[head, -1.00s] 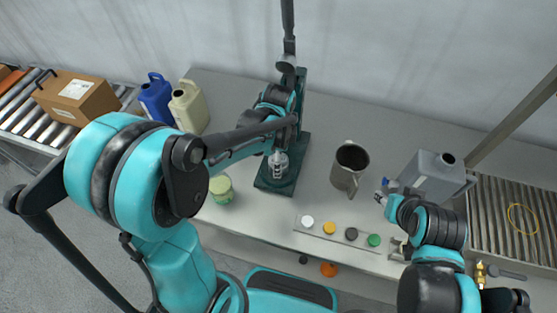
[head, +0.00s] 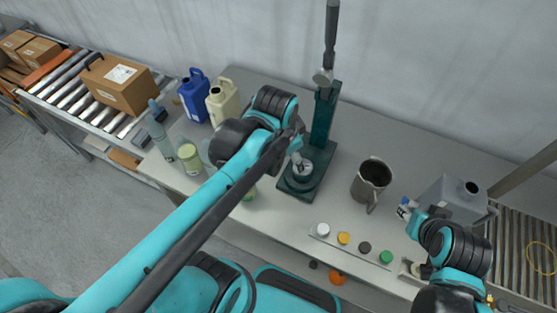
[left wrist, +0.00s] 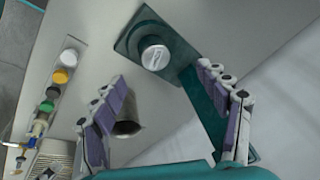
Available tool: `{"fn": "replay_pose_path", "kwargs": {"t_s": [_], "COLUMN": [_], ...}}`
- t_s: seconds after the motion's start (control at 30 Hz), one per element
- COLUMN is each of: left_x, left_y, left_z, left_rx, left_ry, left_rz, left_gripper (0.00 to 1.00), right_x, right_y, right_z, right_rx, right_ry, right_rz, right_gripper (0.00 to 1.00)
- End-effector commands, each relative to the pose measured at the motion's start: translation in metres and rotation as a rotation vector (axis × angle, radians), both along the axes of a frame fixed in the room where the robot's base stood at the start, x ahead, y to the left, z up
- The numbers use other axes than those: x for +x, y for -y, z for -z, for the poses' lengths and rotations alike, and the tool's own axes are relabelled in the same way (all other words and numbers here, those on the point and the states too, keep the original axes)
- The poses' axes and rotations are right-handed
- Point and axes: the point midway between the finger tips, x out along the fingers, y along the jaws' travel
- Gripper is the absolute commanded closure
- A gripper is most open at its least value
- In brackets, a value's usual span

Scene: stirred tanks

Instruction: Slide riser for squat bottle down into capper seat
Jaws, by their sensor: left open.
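The capper (head: 324,115) is a dark green press with an upright column and a flat base. A round grey piece with a pale top, which looks like the riser (head: 303,172), sits on the capper's base where the seat is. In the left wrist view the riser (left wrist: 155,57) shows from above as a pale disc, and its seat is hidden beneath it. My left gripper (left wrist: 163,82) is open and empty, with the riser just beyond its fingertips. In the head view my left gripper (head: 296,150) is close above the riser. My right gripper (head: 406,212) is beside a grey canister; its fingers are unclear.
A steel mug (head: 372,182) stands right of the capper. A strip of coloured caps (head: 343,238) lies at the front edge. Blue (head: 195,95) and cream (head: 222,103) jugs stand behind left, and a green-labelled jar (head: 190,158) front left.

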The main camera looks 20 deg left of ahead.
Motion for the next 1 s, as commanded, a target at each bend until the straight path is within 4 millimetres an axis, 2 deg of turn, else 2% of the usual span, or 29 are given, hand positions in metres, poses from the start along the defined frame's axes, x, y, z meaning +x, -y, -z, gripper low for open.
{"fn": "replay_pose_path", "kwargs": {"t_s": [0.03, 0.1, 0.2, 0.33, 0.77, 1.0], "left_x": [-0.014, -0.025, -0.037, -0.045, -0.047, -0.047], "left_y": [-0.005, -0.01, -0.015, -0.019, -0.02, -0.02], "left_z": [0.0, 0.0, 0.002, 0.004, 0.008, 0.051], "left_rx": [-0.039, -0.102, -0.185, -0.262, -0.291, -0.291], "left_ry": [0.054, 0.124, 0.205, 0.267, 0.288, 0.286], "left_rz": [-0.113, -0.264, -0.432, -0.561, -0.608, -0.606], "left_gripper": [0.26, 0.26, 0.26, 0.26, 0.26, 0.26], "right_x": [0.0, 0.0, 0.0, 0.0, 0.0, 0.0], "right_y": [0.0, 0.0, 0.0, 0.0, 0.0, 0.0], "right_z": [0.0, 0.0, 0.0, 0.0, 0.003, 0.046], "right_rx": [0.0, 0.0, 0.0, 0.0, 0.0, 0.0], "right_ry": [0.0, 0.0, 0.0, 0.0, 0.0, 0.0], "right_rz": [0.0, 0.0, 0.0, 0.0, 0.0, 0.0], "right_gripper": [0.6, 0.6, 0.6, 0.6, 0.6, 0.6]}}
